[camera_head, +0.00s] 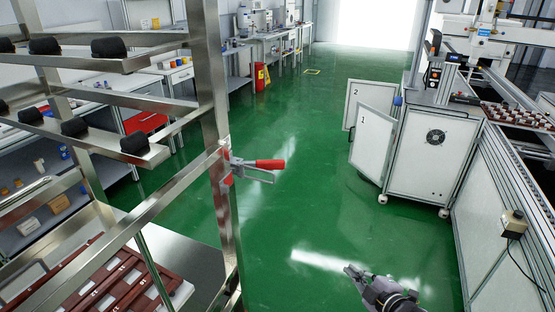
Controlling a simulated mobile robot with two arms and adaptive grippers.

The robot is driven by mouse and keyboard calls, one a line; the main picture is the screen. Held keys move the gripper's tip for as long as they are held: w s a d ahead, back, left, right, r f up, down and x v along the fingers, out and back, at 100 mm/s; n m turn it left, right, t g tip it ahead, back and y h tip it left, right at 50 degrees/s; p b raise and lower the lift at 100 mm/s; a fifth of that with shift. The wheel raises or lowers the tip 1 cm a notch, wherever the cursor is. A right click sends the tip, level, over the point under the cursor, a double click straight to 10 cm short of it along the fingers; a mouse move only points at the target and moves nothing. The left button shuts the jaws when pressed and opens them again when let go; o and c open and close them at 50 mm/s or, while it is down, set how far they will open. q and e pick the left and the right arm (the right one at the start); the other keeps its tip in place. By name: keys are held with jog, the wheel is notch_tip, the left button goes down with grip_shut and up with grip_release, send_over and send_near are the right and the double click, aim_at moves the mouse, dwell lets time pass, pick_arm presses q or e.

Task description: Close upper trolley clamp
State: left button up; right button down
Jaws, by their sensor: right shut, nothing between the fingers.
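The trolley (210,90) is a steel rack on the left, with an upright post and slanted rails bearing black pads. A toggle clamp (252,168) with a red handle (270,164) is mounted on the post at mid-height. Its handle points right, away from the post, and lies about level. I cannot tell whether it is latched. My right gripper (349,270) is at the bottom, right of and below the clamp and apart from it. It is shut and empty, above the green floor. My left gripper is not in view.
A white cabinet (432,155) on casters, with open doors marked 1 and 2 (372,140), stands right of centre. A conveyor frame (510,205) runs along the right edge. Brown trays (95,275) lie at lower left. The green floor (300,190) between is clear.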

jog(key=s+a+r+n+y+p, duration=0.1)
jog(key=s+a+r+n+y, duration=0.1)
jog(key=r, duration=0.8)
jog(key=s+a+r+n+y+p, duration=0.2)
jog(key=a+r, duration=0.5)
jog(key=r, duration=0.4)
jog(key=s+a+r+n+y+p, duration=0.1)
jog(key=s+a+r+n+y, duration=0.3)
jog(key=r+n, duration=0.3)
notch_tip(320, 180, up, 4)
jog(key=shift+s+a+r+p, duration=0.1)
jog(key=shift+s+a+p, duration=0.25)
jog(key=shift+s+a, duration=0.3)
jog(key=p, duration=0.7)
send_near(260, 165)
jog(key=shift+x, duration=2.4)
jog(key=shift+a, duration=0.1)
jog(key=shift+n+y+b, duration=0.3)
